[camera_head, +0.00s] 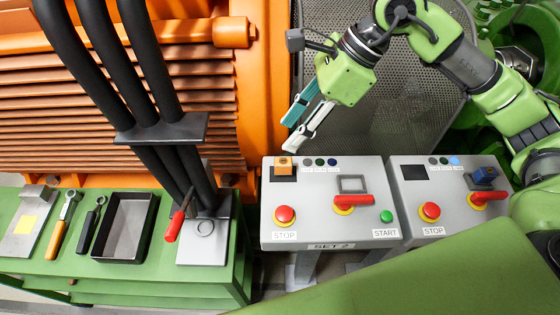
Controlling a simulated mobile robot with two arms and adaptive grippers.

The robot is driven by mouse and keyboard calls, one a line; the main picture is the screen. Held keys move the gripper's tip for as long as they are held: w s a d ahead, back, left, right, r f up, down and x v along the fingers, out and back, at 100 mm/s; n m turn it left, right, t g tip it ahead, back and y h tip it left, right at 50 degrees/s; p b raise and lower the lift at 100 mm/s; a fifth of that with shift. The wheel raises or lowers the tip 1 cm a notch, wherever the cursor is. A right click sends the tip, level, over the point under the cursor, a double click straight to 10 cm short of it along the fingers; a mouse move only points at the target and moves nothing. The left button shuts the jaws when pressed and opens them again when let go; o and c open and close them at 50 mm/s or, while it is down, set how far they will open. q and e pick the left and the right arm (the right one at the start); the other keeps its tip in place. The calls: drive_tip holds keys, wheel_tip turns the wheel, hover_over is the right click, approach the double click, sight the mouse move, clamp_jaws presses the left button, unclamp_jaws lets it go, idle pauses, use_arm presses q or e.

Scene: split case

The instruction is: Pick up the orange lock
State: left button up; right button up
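The orange lock (284,164) is a small orange block at the upper left corner of the left grey control panel (325,222), on or against a dark square. My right gripper (290,137) comes in from the upper right. It hangs just above the lock with its fingers pointing down and left. Its teal and white fingers are apart, with nothing visible between them. The gripper does not appear to touch the lock. My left gripper is not in view.
The panel carries a red STOP button (285,215), a red switch (353,201) and a green START button (387,216). A second panel (460,222) at right holds a blue lock (484,176). A green bench (110,278) with tools and a black tray (126,197) stands at left.

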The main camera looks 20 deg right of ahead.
sight(285, 161)
drive_tip(key=shift+h, duration=0.9)
drive_tip(key=f, duration=0.2)
drive_tip(key=w+f+p, duration=0.1)
drive_tip(key=f, duration=0.2)
drive_tip(key=d+f+p, duration=0.1)
drive_tip(key=f, duration=0.1)
drive_tip(key=shift+w+f, duration=0.3)
drive_tip(key=shift+f, duration=0.1)
drive_tip(key=p+x, duration=0.1)
drive_tip(key=x, duration=0.1)
drive_tip(key=p+x, duration=0.1)
drive_tip(key=x, duration=0.1)
drive_tip(key=shift+s+a+f+p, duration=0.2)
drive_tip(key=shift+a+p, duration=0.15)
drive_tip(key=shift+a, duration=0.05)
drive_tip(key=shift+w+a+f, duration=0.1)
drive_tip(key=shift+a+f, duration=0.1)
drive_tip(key=shift+f, duration=0.35)
clamp_jaws()
